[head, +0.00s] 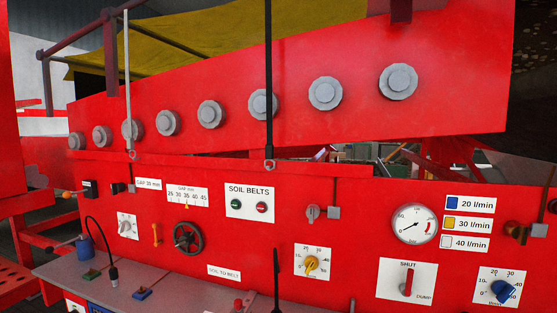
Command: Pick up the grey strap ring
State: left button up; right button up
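A pale grey strap (127,80) hangs down in front of the red machine at the left, and a small grey ring (132,155) is at its lower end, just above the control panel. A black strap (268,70) hangs nearer the middle and also ends in a small ring (269,166). Both rings hang free, with nothing holding them. Neither of my grippers shows in the head view.
The red control panel (300,230) carries a black handwheel (187,237), a gauge (414,224), knobs and a red shut lever (408,282). A grey shelf (180,285) below holds a blue can (85,247) and a thin black gooseneck (103,240).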

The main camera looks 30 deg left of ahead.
aim_at(130, 142)
jog(key=u, duration=2)
jog(key=i+j+z, duration=0.1)
jog(key=z, duration=0.25)
jog(key=i+j+z, duration=0.1)
jog(key=z, duration=0.2)
jog(key=j+z, duration=0.1)
jog(key=z, duration=0.25)
jog(key=i+j+z, duration=0.1)
jog(key=j, duration=0.3)
jog(key=i+j+z, duration=0.1)
jog(key=j, duration=0.3)
jog(key=i+j+z, duration=0.1)
jog(key=i+j, duration=0.15)
jog(key=j, duration=0.2)
jog(key=i+j+z, duration=0.1)
jog(key=j, duration=0.3)
